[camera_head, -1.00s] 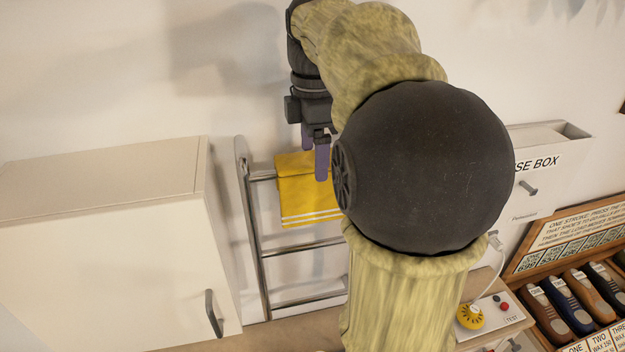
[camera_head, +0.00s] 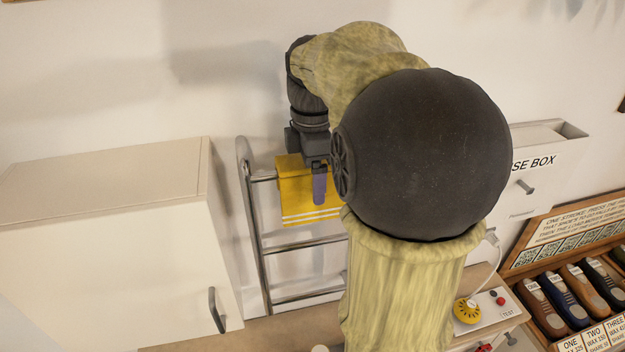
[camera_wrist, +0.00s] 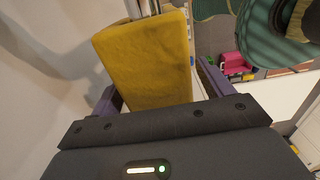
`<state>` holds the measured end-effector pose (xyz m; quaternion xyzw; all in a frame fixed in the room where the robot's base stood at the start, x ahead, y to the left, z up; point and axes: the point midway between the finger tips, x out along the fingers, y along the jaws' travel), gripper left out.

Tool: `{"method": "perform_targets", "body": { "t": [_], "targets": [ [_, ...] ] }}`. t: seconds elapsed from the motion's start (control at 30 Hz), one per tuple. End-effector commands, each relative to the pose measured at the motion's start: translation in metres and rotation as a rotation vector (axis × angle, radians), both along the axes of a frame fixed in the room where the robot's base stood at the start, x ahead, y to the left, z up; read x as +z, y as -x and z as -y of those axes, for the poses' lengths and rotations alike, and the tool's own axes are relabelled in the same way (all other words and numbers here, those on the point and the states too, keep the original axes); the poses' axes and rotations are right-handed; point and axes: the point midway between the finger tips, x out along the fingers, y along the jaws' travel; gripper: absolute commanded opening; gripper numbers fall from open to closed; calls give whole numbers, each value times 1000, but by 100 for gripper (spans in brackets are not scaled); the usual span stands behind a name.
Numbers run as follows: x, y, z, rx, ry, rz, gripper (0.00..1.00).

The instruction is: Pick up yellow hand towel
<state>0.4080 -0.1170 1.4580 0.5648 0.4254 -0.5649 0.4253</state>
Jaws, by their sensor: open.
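The yellow hand towel (camera_head: 296,204) hangs folded over the top rail of a metal rack, with white stripes near its lower edge. My gripper (camera_head: 318,185) points down at the towel's level, with one purple finger in front of its right part. In the wrist view the towel (camera_wrist: 145,55) stands between the two purple fingers of my open gripper (camera_wrist: 155,85). I cannot tell whether the fingers touch the cloth. My arm hides part of the rack on the right.
The metal towel rack (camera_head: 258,250) stands against the white wall. A white cabinet (camera_head: 100,250) with a dark handle is close on its left. A white box (camera_head: 540,165) marked "SE BOX" and a shoe display (camera_head: 575,290) are on the right.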

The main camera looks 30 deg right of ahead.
Motion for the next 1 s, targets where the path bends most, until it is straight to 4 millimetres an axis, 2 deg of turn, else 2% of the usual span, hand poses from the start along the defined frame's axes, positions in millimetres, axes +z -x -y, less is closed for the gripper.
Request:
{"method": "perform_targets", "body": {
  "t": [0.07, 0.33, 0.73, 0.87, 1.0],
  "targets": [
    [0, 0, 0, 0, 0, 0, 79],
    [0, 0, 0, 0, 0, 0, 28],
    [7, -1, 0, 0, 1, 3, 29],
    [21, -1, 0, 0, 1, 5, 29],
    [46, -1, 0, 0, 1, 5, 29]
  ]
}}
